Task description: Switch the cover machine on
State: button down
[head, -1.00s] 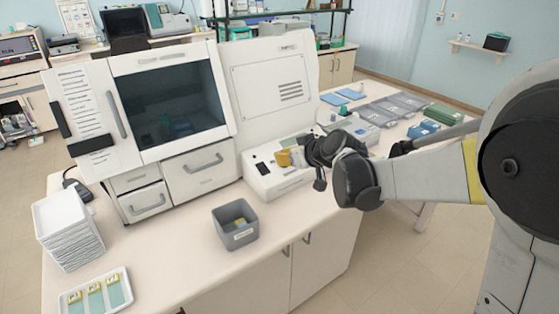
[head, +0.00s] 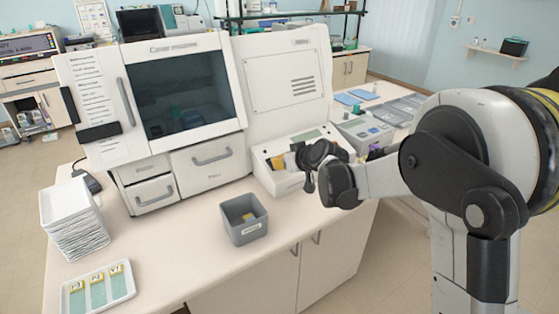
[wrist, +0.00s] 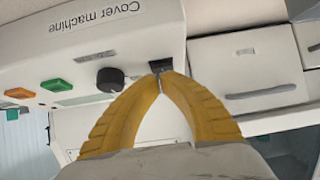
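The cover machine (head: 187,100) is a large white cabinet with a dark window and drawers. Its white console (head: 276,182) juts out at the lower right. In the wrist view the console appears upside down, with its "Cover machine" label (wrist: 95,17), a black switch (wrist: 161,65), a black knob (wrist: 110,80), a green button (wrist: 56,85) and an orange button (wrist: 19,93). My gripper (wrist: 160,77) has yellow fingers with the tips together and nothing between them. The tips are right at the black switch; whether they touch it, I cannot tell. The gripper (head: 277,162) shows over the console in the head view.
A grey bin (head: 244,228) stands on the counter in front of the drawers. A stack of white trays (head: 76,236) and a slide tray (head: 122,287) are at the left. A grey device (head: 366,135) stands right of the console. The front counter is mostly clear.

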jog(key=shift+f+b, duration=0.5)
jog(key=shift+f, duration=0.35)
jog(key=shift+r, duration=0.3)
jog(key=shift+r+p, duration=0.65)
jog(key=shift+r, duration=0.05)
